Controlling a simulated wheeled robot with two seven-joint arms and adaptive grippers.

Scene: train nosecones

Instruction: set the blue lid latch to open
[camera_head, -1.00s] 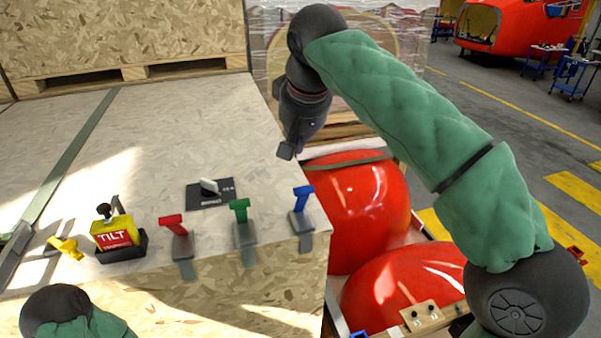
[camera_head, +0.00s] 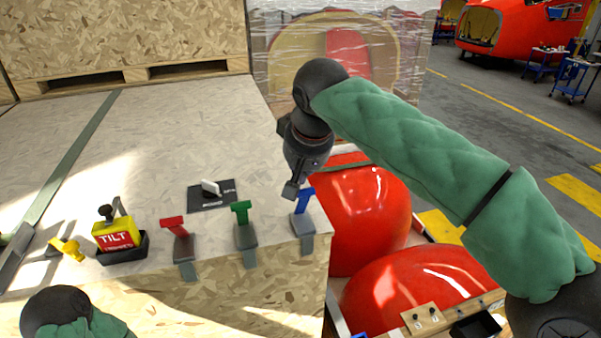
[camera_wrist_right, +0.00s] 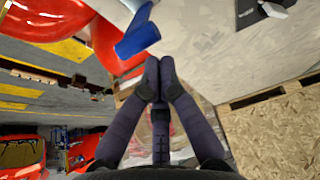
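The blue lid latch (camera_head: 304,202) is at the right end of the crate's front edge, its blue handle standing up from a grey metal base. My right gripper (camera_head: 291,189) points down just left of and behind the blue handle. In the right wrist view the gripper's fingertips (camera_wrist_right: 159,68) are together with nothing between them, and the blue handle (camera_wrist_right: 138,34) is just beyond them; I cannot tell whether they touch. My left gripper is out of view; only part of my left arm shows at the lower left.
A green latch (camera_head: 243,222) and a red latch (camera_head: 178,238) stand left of the blue one. A black plate with a switch (camera_head: 212,194) lies behind. A TILT indicator (camera_head: 117,238) and a yellow handle (camera_head: 68,248) are farther left. Red nosecones (camera_head: 370,210) lie right of the crate.

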